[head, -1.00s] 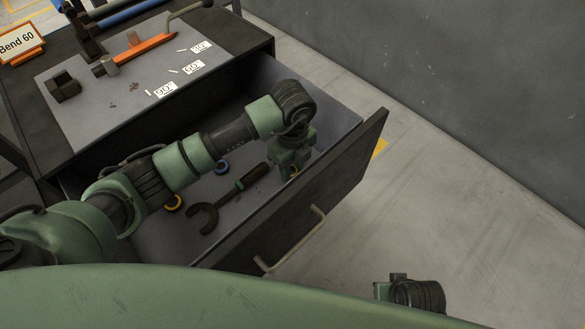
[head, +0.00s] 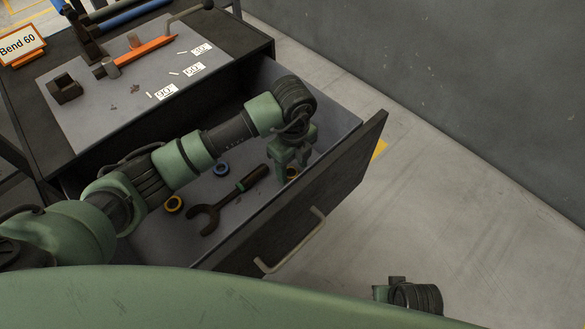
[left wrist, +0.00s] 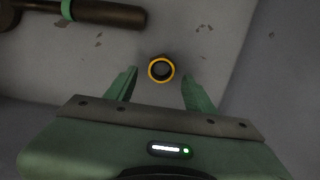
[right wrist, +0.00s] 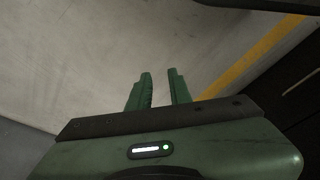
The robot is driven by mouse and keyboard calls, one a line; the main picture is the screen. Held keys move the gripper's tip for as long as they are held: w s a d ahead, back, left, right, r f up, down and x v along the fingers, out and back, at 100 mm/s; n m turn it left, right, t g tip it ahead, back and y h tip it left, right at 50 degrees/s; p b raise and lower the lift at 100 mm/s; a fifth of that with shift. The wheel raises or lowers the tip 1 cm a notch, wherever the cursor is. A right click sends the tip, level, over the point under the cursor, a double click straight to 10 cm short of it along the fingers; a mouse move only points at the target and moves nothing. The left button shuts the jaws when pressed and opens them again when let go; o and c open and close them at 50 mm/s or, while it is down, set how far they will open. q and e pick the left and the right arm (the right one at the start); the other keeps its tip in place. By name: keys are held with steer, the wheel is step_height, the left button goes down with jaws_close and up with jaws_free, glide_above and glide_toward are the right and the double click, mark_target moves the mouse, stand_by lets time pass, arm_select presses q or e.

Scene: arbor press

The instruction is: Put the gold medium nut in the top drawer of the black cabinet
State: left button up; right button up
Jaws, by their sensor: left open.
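The black cabinet (head: 110,149) has an open drawer (head: 342,190) just below its top. A gold-ringed nut (head: 293,173) lies on the drawer floor near the right end. In the left wrist view the nut (left wrist: 161,69) sits between and slightly beyond my fingertips, apart from both. My left gripper (head: 292,163) is open above it and empty, reaching down into the drawer. A second yellow-ringed nut (head: 173,204) lies at the drawer's left. My right gripper (right wrist: 160,73) is empty, with a narrow gap between its fingers, over bare floor outside the drawer.
A wrench (head: 228,199) and a blue-ringed nut (head: 221,169) lie in the drawer between the two gold nuts. The drawer front has a bar handle (head: 290,243). The cabinet top carries an orange-handled tool, dark blocks and labels. A grey wall stands to the right.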

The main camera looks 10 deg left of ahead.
arm_select(q)
step_height(320, 180, up, 11)
steer(key=p, duration=0.1)
steer(key=shift+f, duration=0.2)
arm_select(e)
steer(key=f, duration=0.2)
steer(key=s+f, duration=0.2)
steer(key=f, duration=0.1)
steer(key=shift+d+f, duration=0.1)
steer(key=shift+f, duration=0.2)
